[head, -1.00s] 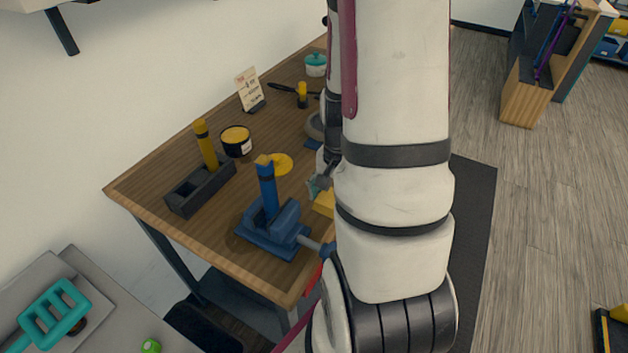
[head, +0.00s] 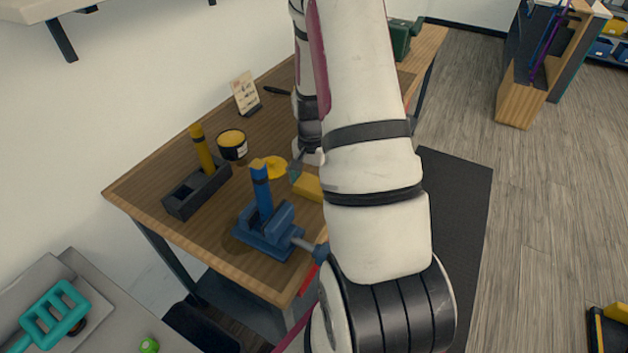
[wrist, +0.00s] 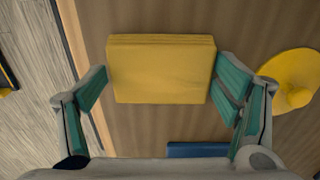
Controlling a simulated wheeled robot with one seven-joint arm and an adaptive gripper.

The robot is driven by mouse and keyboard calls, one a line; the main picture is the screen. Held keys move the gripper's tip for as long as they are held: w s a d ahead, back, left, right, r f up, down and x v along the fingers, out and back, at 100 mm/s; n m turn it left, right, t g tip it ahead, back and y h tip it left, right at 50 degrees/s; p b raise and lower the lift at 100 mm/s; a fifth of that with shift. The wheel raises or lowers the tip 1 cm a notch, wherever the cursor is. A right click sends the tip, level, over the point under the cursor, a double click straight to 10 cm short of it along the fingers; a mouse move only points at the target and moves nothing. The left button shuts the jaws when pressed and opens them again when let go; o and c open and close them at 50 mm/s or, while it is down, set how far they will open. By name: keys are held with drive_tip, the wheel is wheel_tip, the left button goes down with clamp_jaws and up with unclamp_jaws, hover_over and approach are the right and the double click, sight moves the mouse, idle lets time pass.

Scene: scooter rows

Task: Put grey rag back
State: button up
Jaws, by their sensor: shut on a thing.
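My gripper (wrist: 160,85) is shut on a yellow folded rag (wrist: 161,70), one teal-padded finger at each side of it. The rag looks like a flat rectangular pad with layered edges. In the head view the rag (head: 308,187) shows partly beside my arm, over the workbench (head: 180,262) behind the blue vice. Whether it touches the bench top is hard to tell. I see no grey rag in either view.
A blue vice (head: 267,232) stands at the bench's near edge; a yellow disc (head: 275,168) lies close to the rag. A dark tray (head: 197,190), a black tin (head: 232,146) and a sign (head: 245,93) stand further left. My arm hides part of the bench.

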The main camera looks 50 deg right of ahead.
sight(311, 184)
drive_tip(key=shift+f, duration=0.15)
drive_tip(key=o, duration=1)
drive_tip(key=shift+o, duration=0.2)
drive_tip(key=w+a+r+n+t+b, duration=0.1)
drive_tip(key=a+r+n, duration=0.15)
drive_tip(key=r, duration=0.75)
drive_tip(key=w+a+r+n, duration=0.1)
drive_tip(key=a+r, duration=0.3)
drive_tip(key=r, duration=0.5)
drive_tip(key=s+a+r+n+t, duration=0.2)
drive_tip(key=s+a+r+n, duration=0.4)
drive_tip(key=a, duration=0.4)
drive_tip(key=s+a+r+n+t, duration=0.2)
drive_tip(key=s+a+r+n, duration=0.3)
drive_tip(key=a+r, duration=0.3)
drive_tip(key=shift+s+a+n+t, duration=0.35)
drive_tip(key=shift+a+n, duration=0.2)
drive_tip(key=shift+a, duration=0.85)
